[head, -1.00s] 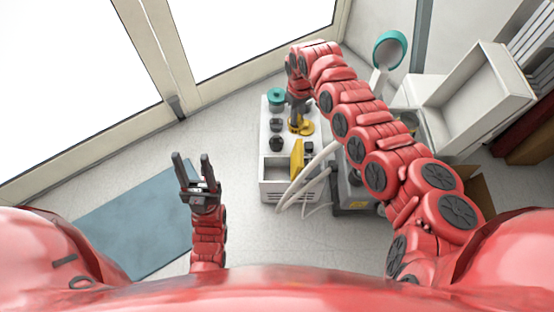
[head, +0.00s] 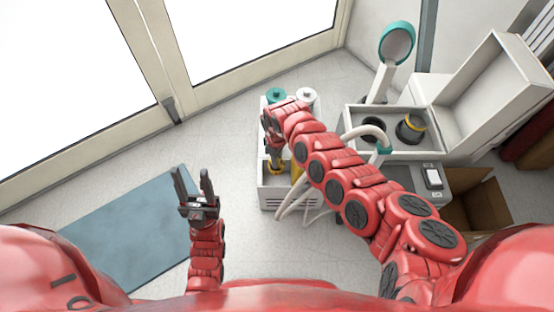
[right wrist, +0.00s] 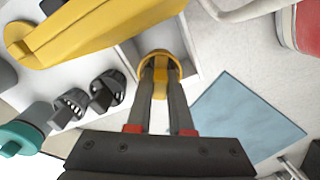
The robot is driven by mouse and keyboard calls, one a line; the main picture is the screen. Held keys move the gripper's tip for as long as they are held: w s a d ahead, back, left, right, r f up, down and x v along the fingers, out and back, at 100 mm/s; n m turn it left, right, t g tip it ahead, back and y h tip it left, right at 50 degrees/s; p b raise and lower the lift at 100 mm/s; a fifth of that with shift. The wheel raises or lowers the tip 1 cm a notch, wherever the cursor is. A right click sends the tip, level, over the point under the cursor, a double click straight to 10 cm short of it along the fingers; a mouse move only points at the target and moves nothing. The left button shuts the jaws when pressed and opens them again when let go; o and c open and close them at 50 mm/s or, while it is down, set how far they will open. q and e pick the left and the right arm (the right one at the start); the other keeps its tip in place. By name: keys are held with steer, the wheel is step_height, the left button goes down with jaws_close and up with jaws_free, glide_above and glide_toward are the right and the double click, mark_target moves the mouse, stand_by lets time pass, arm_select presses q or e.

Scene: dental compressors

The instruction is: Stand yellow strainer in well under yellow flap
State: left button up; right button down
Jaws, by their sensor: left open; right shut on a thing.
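My right gripper (right wrist: 160,92) is shut on the yellow strainer (right wrist: 161,62), which shows as a yellow ring between the fingertips in the right wrist view. In the head view the strainer (head: 276,168) is at the open well (head: 266,180) in the white unit's near end. I cannot tell whether it is inside the well or just above it. The raised yellow flap (right wrist: 105,25) stands beside the well; in the head view my right arm partly hides it. My left gripper (head: 194,184) is open and empty, away to the left of the unit.
The white unit (head: 285,202) carries a teal-capped part (head: 276,95) and dark knobs (right wrist: 104,88). A grey-white open-topped unit (head: 430,155) and a cardboard box (head: 473,210) stand right. A blue mat (head: 125,225) lies left.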

steer(key=shift+f+b, duration=0.3)
steer(key=shift+f, duration=0.3)
steer(key=shift+s+d+f+p, duration=0.1)
steer(key=shift+p, duration=0.2)
steer(key=shift+f, duration=0.1)
steer(key=shift+f+b, duration=2.25)
steer(key=shift+f, duration=0.35)
